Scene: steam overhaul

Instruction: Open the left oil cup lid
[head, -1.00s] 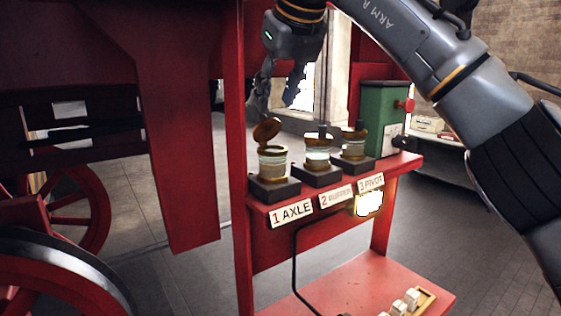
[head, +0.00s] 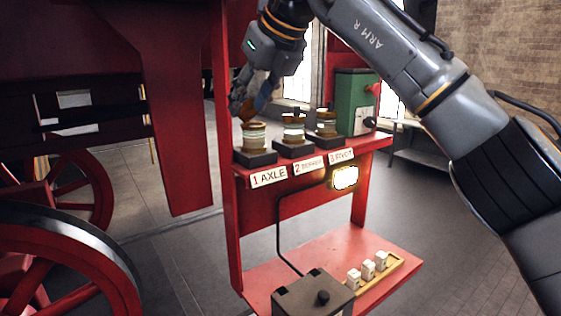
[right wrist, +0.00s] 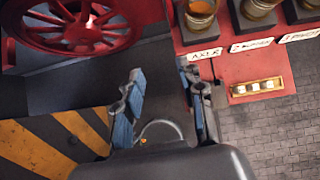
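The left oil cup (head: 254,137), above the label "1 AXLE", is a brass and glass cup on a dark block. Its brass lid (head: 247,112) is tilted up at the left side of the rim, partly hidden by my gripper. The right wrist view shows the cup (right wrist: 200,14) from above with an amber interior. My right gripper (head: 250,102) is at the lid in the head view; I cannot tell whether it touches. In the right wrist view its fingers (right wrist: 162,72) are apart with nothing held between them. My left gripper is not in view.
Two more oil cups, "2" (head: 293,131) and "3 PIVOT" (head: 326,125), stand close to the right. A green box (head: 353,98) stands beyond them. A lower red shelf (head: 335,252) holds a tray of white blocks (head: 368,268). A dark box (head: 313,293) with a knob is in front.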

